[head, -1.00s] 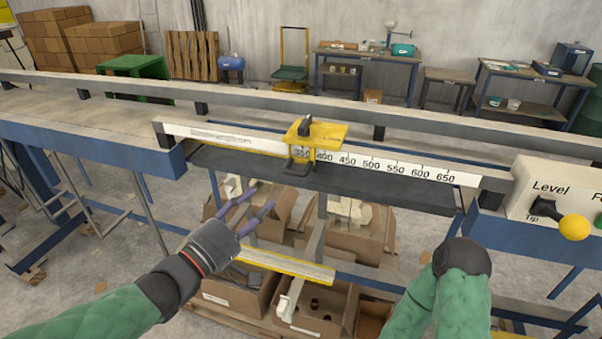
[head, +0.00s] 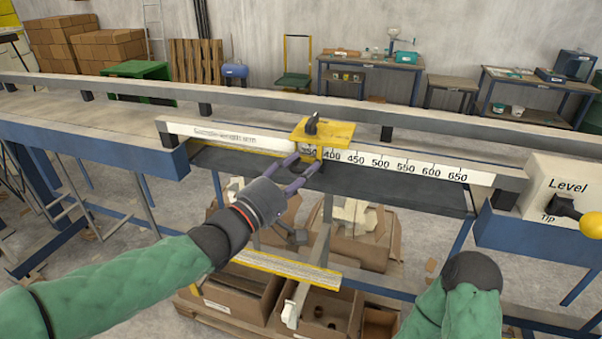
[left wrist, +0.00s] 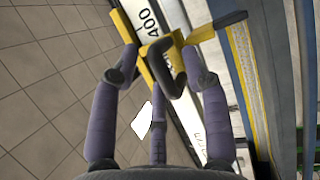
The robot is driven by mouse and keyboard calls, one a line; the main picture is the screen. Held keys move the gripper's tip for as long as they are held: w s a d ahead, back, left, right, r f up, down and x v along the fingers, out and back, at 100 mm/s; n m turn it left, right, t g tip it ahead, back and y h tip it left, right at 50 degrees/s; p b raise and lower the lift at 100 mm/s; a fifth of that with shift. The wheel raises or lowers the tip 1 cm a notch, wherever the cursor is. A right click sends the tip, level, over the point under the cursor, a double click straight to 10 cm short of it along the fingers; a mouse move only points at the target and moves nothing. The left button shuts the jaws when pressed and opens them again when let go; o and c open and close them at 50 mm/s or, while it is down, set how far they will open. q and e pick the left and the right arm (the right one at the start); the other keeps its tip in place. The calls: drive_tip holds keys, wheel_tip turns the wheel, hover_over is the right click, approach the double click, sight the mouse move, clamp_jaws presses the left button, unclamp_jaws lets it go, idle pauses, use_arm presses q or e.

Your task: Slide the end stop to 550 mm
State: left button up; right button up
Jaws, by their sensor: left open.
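The yellow end stop (head: 323,133), with a black knob on top, sits on the white scale rail (head: 400,164) between roughly the 350 and 400 marks. The 550 mark (head: 407,167) lies farther right along the rail. My left gripper (head: 303,166) is open at the front lower side of the stop. In the left wrist view, the fingers (left wrist: 160,58) stand on both sides of the stop's black loop handle (left wrist: 172,72), with a gap between them. Whether they touch it I cannot tell. My right gripper is out of view.
A grey tray surface (head: 400,194) runs below the rail. A panel with a Level lever and yellow knob (head: 592,224) stands at the right end. Cardboard boxes (head: 235,292) lie beneath. The rail right of the stop is clear.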

use_arm(q)
drive_tip(key=shift+w+d, duration=0.15)
clamp_jaws()
